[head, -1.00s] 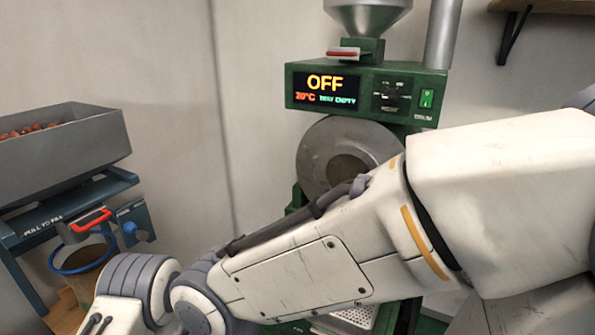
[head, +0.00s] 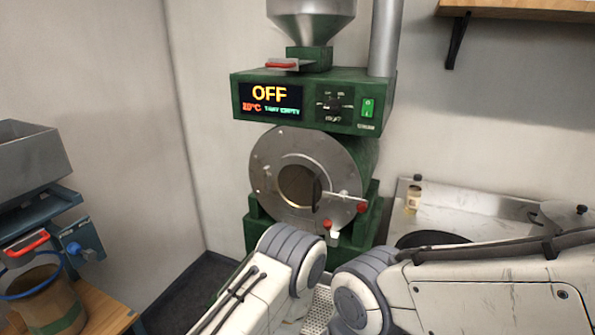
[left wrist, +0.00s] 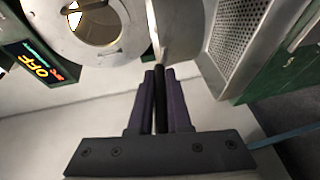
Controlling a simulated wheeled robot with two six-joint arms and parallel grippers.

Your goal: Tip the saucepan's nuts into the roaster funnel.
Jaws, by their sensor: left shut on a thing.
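In the left wrist view my left gripper (left wrist: 160,78) is shut on a slim black handle. Pale metal beyond its far end looks like part of the saucepan (left wrist: 166,38), seen nearly edge-on; I cannot see the nuts. The round roaster front with its window is close by, upper left in that view. In the head view the silver roaster funnel (head: 311,18) stands on top of the green roaster (head: 300,100), cut by the top edge. The roaster display reads OFF. Neither gripper shows in the head view, and the saucepan does not show there.
A perforated cooling tray (left wrist: 232,42) lies right in the wrist view. A grey hopper stand (head: 40,165) with a blue-rimmed bucket (head: 45,305) is at left. A steel counter (head: 470,208) with a small bottle (head: 413,198) is at right. A wooden shelf (head: 520,8) is above it.

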